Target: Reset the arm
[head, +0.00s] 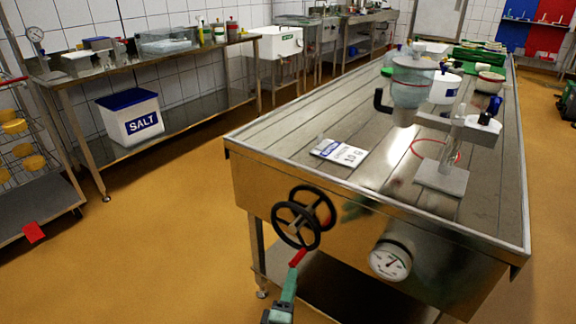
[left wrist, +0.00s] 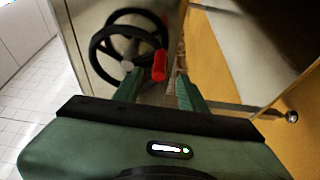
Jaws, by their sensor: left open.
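My left gripper (head: 290,273) reaches up from the bottom of the head view, in front of the steel vat's near side. In the left wrist view its two green fingers (left wrist: 157,86) stand apart, open and holding nothing. The black handwheel (head: 297,217) on the vat's front has a red handle (head: 298,257) just beyond my fingertips. In the left wrist view the handwheel (left wrist: 127,50) and its red handle (left wrist: 159,66) show ahead; the handle's lower end lies near the gap between the fingers. I cannot tell whether they touch. My right gripper is not in view.
The steel vat (head: 300,150) fills the right, with a dial gauge (head: 390,261) on its front. A white card (head: 339,152) and a stand (head: 440,177) are on top. A salt bin (head: 131,116) sits under the left bench. Orange floor (head: 170,230) is clear between.

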